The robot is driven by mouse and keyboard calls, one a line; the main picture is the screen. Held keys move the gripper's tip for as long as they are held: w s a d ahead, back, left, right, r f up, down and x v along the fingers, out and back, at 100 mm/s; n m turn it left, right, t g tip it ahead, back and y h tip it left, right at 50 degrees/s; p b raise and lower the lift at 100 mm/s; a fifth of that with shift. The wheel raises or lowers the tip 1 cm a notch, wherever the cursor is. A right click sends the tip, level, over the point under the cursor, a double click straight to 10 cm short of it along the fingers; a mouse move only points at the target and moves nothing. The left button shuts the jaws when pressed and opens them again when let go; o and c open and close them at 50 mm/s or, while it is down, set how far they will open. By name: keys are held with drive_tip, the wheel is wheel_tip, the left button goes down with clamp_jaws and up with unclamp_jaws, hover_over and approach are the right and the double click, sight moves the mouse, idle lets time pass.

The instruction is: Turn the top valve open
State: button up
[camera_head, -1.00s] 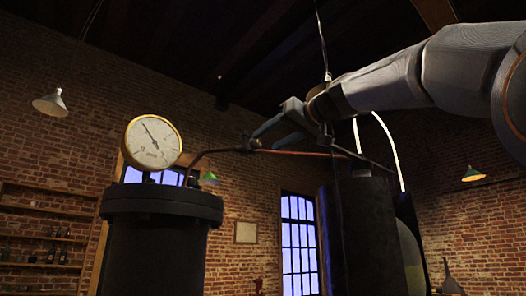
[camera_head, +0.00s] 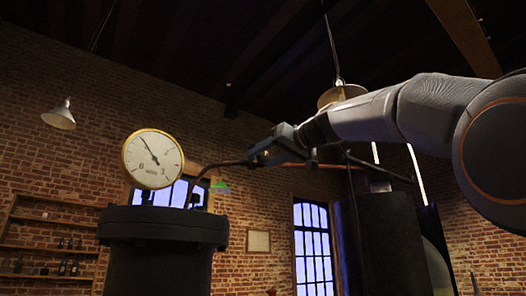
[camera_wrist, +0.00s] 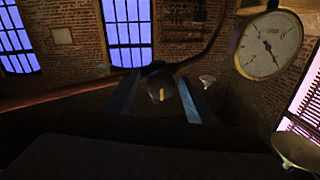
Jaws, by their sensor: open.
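The top valve (camera_wrist: 159,85) is a small dark rounded body with a yellow mark, on the thin pipe (camera_head: 228,163) running from the gauge's tank. In the wrist view it sits between the two blue fingers of my open gripper (camera_wrist: 160,80), with a gap visible on both sides. In the head view my gripper (camera_head: 259,153) is at the pipe and hides most of the valve. I cannot tell whether a finger touches it.
A round brass-rimmed gauge (camera_head: 153,159) stands on a dark tank (camera_head: 160,250) at left. A second dark cylinder (camera_head: 393,240) stands under my arm at right. A copper-coloured rod (camera_head: 325,166) runs beside my gripper. Shelves (camera_head: 50,235) line the far brick wall.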

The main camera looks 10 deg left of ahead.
drive_tip(key=shift+w+a, duration=0.2)
drive_tip(key=shift+a, duration=0.15)
drive_tip(key=c, duration=1)
drive_tip(key=shift+c, duration=0.2)
